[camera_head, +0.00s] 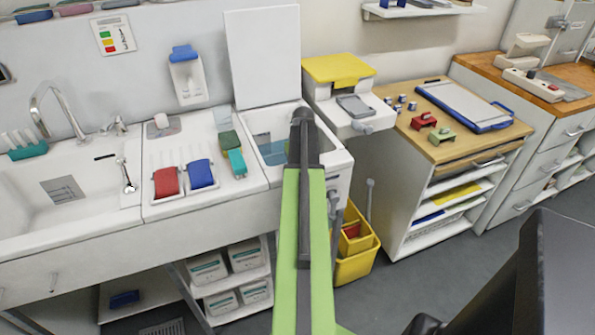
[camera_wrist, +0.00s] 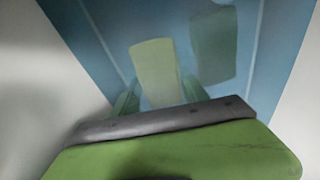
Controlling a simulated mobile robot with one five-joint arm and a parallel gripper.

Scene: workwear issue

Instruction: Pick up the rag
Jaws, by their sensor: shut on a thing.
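In the wrist view, a pale yellow-green, flat-looking thing, which I take for the rag (camera_wrist: 154,62), stands between the two green fingers of my gripper (camera_wrist: 158,92). The fingers are shut on it, one at each side. Around it is the blue inside of a tub. In the head view, my green arm reaches down into the white tub (camera_head: 335,163) with blue inside and its lid raised behind. My gripper and the rag are hidden there behind the arm.
A darker green patch (camera_wrist: 213,45) shows beside the rag; I cannot tell if it is a thing or a shadow. Left of the tub are a teal item (camera_head: 236,163), a blue brush-like item (camera_head: 201,173) and a red one (camera_head: 167,181). A white machine with a yellow top (camera_head: 339,70) stands right.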

